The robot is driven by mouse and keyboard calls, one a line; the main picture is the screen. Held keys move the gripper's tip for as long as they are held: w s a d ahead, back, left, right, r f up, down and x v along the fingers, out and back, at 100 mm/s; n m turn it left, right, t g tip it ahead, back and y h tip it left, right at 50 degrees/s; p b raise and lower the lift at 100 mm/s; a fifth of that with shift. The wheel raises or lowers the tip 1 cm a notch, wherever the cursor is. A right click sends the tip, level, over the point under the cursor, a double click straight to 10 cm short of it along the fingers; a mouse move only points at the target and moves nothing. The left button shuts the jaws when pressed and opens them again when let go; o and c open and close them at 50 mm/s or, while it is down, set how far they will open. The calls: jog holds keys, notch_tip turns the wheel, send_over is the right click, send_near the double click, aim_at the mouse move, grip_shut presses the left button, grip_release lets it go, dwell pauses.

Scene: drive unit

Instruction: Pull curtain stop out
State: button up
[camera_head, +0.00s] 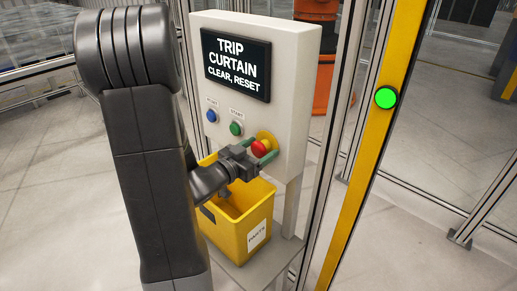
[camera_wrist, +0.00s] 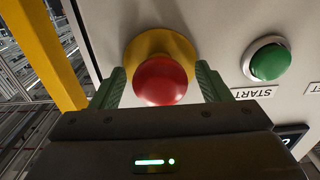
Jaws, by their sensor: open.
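The curtain stop is a red mushroom button (camera_head: 261,147) on a yellow round base, low on the right of the white control panel (camera_head: 292,102). My gripper (camera_head: 263,153) is at the button, with its green fingers on either side of it. In the wrist view the red button (camera_wrist: 160,81) sits between the two open fingers of my gripper (camera_wrist: 160,88), roughly centred. A small gap seems to show at each side; contact cannot be told for sure. The panel's screen (camera_head: 236,64) reads "TRIP CURTAIN CLEAR, RESET".
A green START button (camera_head: 236,128) and a blue button (camera_head: 211,115) are left of the stop. A yellow parts bin (camera_head: 262,222) stands under the panel on a grey stand. A yellow post (camera_head: 377,125) with a lit green lamp (camera_head: 386,97) rises at right.

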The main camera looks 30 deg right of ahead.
jog(key=c, duration=1.4)
jog(key=shift+s+a+f+b, duration=0.1)
jog(key=shift+s+a+b, duration=0.15)
jog(key=shift+a, duration=0.45)
jog(key=o, duration=1.4)
jog(key=shift+a, duration=0.1)
jog(key=b+v, duration=0.2)
jog(key=v, duration=1.1)
jog(key=shift+s+a, duration=0.15)
jog(key=shift+a, duration=0.2)
jog(key=p+x, duration=0.2)
jog(key=x, duration=1.2)
